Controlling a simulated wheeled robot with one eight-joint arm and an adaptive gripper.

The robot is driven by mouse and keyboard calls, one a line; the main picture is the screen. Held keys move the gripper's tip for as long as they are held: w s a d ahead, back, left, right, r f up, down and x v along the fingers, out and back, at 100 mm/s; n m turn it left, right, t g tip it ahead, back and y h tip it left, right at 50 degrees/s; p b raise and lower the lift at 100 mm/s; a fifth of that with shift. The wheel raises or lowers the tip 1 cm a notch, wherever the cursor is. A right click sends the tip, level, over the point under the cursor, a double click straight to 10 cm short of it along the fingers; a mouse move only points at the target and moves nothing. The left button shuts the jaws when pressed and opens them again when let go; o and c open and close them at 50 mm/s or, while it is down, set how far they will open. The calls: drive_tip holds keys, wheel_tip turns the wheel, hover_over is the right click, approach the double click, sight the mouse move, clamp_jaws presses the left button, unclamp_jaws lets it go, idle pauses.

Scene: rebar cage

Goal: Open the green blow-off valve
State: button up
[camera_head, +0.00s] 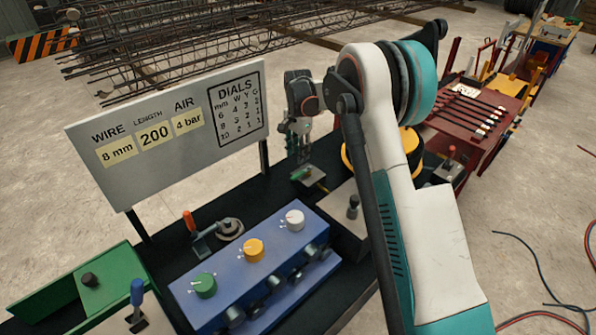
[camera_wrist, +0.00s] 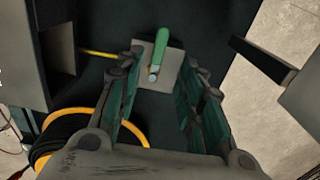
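The green blow-off valve handle (camera_wrist: 159,50) stands on a light grey square plate (camera_wrist: 149,82) in the wrist view. It points toward the top of the picture, with a round pivot at its lower end. In the head view the green handle (camera_head: 301,174) lies low on the bench behind the blue box. My gripper (camera_wrist: 158,72) is open, with one finger on each side of the plate and nothing between them. In the head view my gripper (camera_head: 299,155) hangs just above the valve. I cannot tell how far above the handle the fingertips are.
A blue box (camera_head: 262,262) with green, yellow and white knobs stands in front. A red-handled lever (camera_head: 190,222) is left of the valve. A sign board (camera_head: 170,130) stands behind. A yellow-rimmed coil (camera_wrist: 137,132) lies near my gripper. A dark post (camera_wrist: 262,62) is at right.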

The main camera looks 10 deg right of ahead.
sight(298, 175)
wheel_tip(298, 175, down, 9)
drive_tip(key=shift+r+b, duration=0.1)
drive_tip(key=shift+b, duration=0.35)
drive_tip(key=shift+c, duration=0.2)
clamp_jaws()
